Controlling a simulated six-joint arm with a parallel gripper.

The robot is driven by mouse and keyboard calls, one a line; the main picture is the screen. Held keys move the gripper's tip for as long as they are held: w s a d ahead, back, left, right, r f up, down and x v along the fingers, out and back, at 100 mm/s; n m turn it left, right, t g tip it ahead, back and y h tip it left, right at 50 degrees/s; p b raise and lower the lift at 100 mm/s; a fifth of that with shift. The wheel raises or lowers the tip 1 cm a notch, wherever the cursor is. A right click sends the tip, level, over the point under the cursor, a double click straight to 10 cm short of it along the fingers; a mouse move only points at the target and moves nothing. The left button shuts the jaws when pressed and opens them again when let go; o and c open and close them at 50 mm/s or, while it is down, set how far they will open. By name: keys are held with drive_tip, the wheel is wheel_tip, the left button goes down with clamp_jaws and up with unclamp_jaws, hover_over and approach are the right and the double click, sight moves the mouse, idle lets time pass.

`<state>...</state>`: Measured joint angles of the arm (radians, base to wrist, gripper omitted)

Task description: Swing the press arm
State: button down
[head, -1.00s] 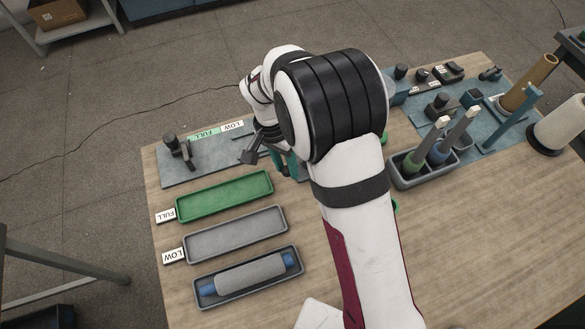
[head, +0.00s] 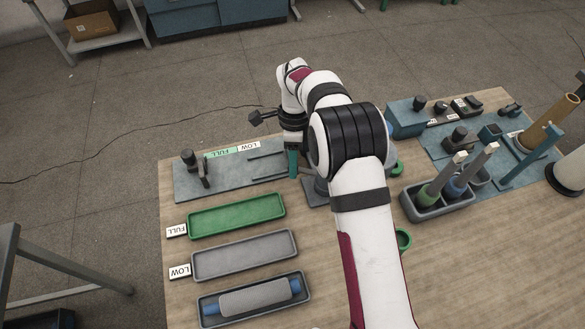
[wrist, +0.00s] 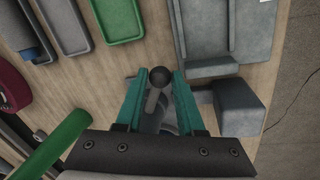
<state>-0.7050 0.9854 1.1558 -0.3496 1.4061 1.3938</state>
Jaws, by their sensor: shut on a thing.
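In the wrist view a dark ball knob tops a grey lever (wrist: 154,100), which I take to be the press arm. My gripper (wrist: 161,76) has its teal fingers on either side of the knob and is shut on it. In the head view my gripper (head: 293,163) points down beside the right end of the grey gauge plate (head: 235,179). There my own arm and hand hide the lever and knob.
A green tray (head: 192,224) and a grey tray (head: 199,266) lie at left, in front of the plate. A third tray (head: 207,314) holds a grey-wrapped roll (head: 255,298). A dark grey block (wrist: 240,106) stands close beside the fingers. A tool caddy (head: 430,211) stands at right.

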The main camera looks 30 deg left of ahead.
drive_tip(key=shift+w+m+y, duration=0.3)
drive_tip(key=shift+w+m, duration=0.9)
drive_tip(key=shift+m, duration=0.3)
drive_tip(key=shift+w, duration=0.1)
drive_tip(key=c, duration=0.5)
unclamp_jaws()
drive_tip(key=r, duration=0.4)
drive_tip(key=w+r, duration=0.1)
drive_tip(key=r, duration=0.3)
drive_tip(key=w+r, duration=0.1)
drive_tip(key=r, duration=0.2)
drive_tip(key=shift+a+r, duration=0.25)
drive_tip(key=shift+r, duration=0.15)
